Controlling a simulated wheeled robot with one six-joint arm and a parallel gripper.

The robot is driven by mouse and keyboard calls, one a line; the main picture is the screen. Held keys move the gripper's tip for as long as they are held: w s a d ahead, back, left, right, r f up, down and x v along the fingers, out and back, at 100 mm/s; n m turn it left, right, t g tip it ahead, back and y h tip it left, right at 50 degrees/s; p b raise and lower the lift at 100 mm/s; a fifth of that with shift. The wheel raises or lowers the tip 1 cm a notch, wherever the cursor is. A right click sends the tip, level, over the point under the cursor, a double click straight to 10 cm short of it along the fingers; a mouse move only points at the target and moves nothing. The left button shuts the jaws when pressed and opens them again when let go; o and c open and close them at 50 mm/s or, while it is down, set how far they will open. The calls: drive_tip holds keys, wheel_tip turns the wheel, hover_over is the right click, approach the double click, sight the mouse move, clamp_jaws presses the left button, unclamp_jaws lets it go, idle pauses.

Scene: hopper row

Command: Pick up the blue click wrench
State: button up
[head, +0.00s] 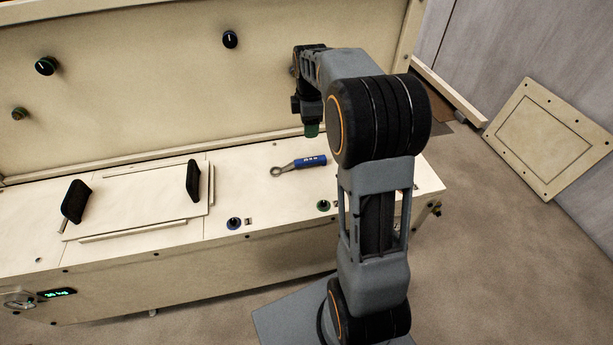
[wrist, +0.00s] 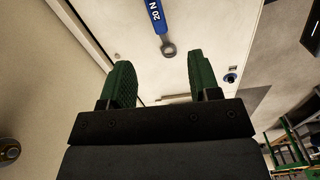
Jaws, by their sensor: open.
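The blue click wrench (head: 309,162) lies on the cream bench top, its grey ring end (head: 278,171) pointing left in the head view. In the wrist view its blue handle (wrist: 155,12) runs off the top edge, and the ring end (wrist: 168,49) lies ahead of and between the fingers. My gripper (head: 312,130) hangs above the bench top, behind the wrench in the head view and apart from it. In the wrist view my gripper (wrist: 162,82) is open and empty, with green pads.
A panel with two black handles (head: 193,180) sits left on the bench. An upright back wall with knobs (head: 46,66) rises behind. Bench top around the wrench is clear.

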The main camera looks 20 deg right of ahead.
drive_tip(key=n+b, duration=0.1)
drive_tip(key=b, duration=0.1)
hover_over(309, 159)
drive_tip(key=f, duration=0.9)
drive_tip(key=shift+d+f, duration=0.2)
drive_tip(key=shift+d, duration=0.05)
drive_tip(key=shift+a+f+b, duration=0.15)
drive_tip(key=shift+f+b, duration=0.5)
drive_tip(key=shift+f, duration=1.05)
drive_tip(key=shift+a+f+b, duration=0.1)
drive_tip(key=shift+f+b, duration=0.55)
drive_tip(key=shift+f, duration=1)
drive_tip(key=c, duration=1)
clamp_jaws()
drive_tip(key=shift+r, duration=0.15)
